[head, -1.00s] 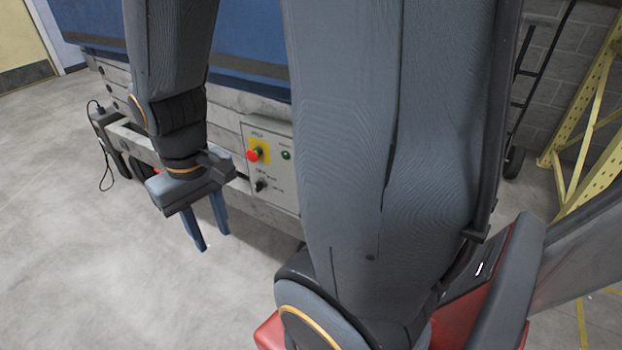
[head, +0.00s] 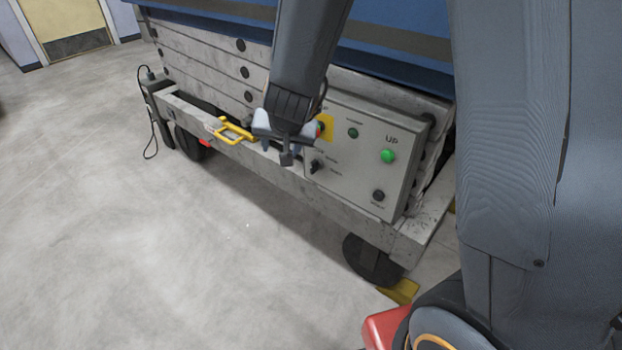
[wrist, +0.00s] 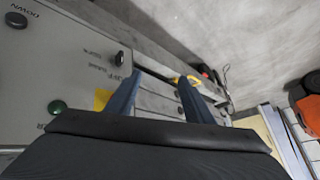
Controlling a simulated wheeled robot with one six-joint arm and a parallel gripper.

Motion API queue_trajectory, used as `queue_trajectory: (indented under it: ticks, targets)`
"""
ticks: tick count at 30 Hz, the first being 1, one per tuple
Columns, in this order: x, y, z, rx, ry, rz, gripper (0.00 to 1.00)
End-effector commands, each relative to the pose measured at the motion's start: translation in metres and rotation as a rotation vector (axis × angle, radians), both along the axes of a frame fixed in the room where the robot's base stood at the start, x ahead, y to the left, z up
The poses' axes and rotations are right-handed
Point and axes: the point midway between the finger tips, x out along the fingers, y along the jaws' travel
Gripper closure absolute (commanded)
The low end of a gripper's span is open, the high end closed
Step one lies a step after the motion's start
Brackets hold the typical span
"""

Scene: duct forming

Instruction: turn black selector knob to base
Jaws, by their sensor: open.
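The black selector knob (head: 317,166) sits on the lower left part of the grey control panel (head: 345,185), and its small labels are too blurred to read surely. In the wrist view the knob (wrist: 119,58) shows upside down, just beyond and left of the left fingertip. My gripper (head: 287,132) is in front of the panel's left edge, up and left of the knob in the head view. In the wrist view my gripper (wrist: 160,78) has its two blue fingers apart with nothing between them. The knob is not between the fingers.
A red button on a yellow plate (head: 327,126) is partly hidden by my gripper. The panel also has a green UP button (head: 387,156), a green lamp (head: 353,132) and a black button (head: 378,196). A yellow handle (head: 237,130) is left of the gripper. The floor in front is clear.

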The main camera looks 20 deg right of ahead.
Motion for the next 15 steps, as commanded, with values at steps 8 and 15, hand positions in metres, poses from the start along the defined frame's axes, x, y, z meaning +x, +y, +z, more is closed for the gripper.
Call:
queue_trajectory:
  ticks: [8, 15]
  targets:
    - [0.081, -0.014, -0.095, -0.223, -0.277, -0.414, 0.52]
    - [0.063, -0.032, -0.131, -0.452, -0.347, -0.651, 0.52]
